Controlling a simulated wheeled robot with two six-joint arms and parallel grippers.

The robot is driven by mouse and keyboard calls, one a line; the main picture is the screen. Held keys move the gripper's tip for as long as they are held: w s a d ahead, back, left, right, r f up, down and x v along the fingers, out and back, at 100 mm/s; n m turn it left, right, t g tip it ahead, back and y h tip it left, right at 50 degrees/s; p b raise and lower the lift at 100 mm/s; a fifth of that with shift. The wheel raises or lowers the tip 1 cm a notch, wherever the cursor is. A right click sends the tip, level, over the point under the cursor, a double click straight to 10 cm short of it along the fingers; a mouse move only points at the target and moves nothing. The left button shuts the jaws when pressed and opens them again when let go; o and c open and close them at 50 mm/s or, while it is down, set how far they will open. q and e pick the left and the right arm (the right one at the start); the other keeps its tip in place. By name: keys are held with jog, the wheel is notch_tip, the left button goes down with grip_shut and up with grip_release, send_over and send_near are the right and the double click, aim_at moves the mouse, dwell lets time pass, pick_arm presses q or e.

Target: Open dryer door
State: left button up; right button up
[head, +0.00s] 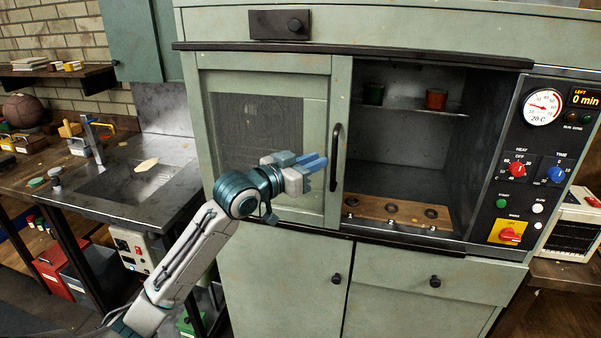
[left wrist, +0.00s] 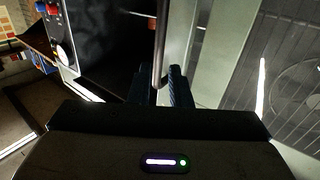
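The dryer door (head: 318,115) is a pale green framed panel with a dark mesh window. It covers the left half of the dryer opening, and the right half shows the bare interior. Its black vertical handle (head: 335,157) is on the door's right edge. The handle also shows as an upright bar in the left wrist view (left wrist: 161,45). My left gripper (head: 318,164) is in front of the door, with its blue fingertips just left of the handle. In the left wrist view its fingers look apart, with the bar lined up between them; contact cannot be told. My right gripper is not in view.
Inside the dryer, a green tin (head: 373,94) and a red tin (head: 436,99) stand on a shelf above a wooden board (head: 400,211) with holes. The control panel (head: 540,160) is at right. A workbench with a sink (head: 125,180) stands at left. Cabinet doors are below.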

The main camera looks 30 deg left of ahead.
pick_arm(q)
jog(key=shift+b+v, duration=0.45)
jog(key=shift+v, duration=1.55)
jog(key=shift+f, duration=0.1)
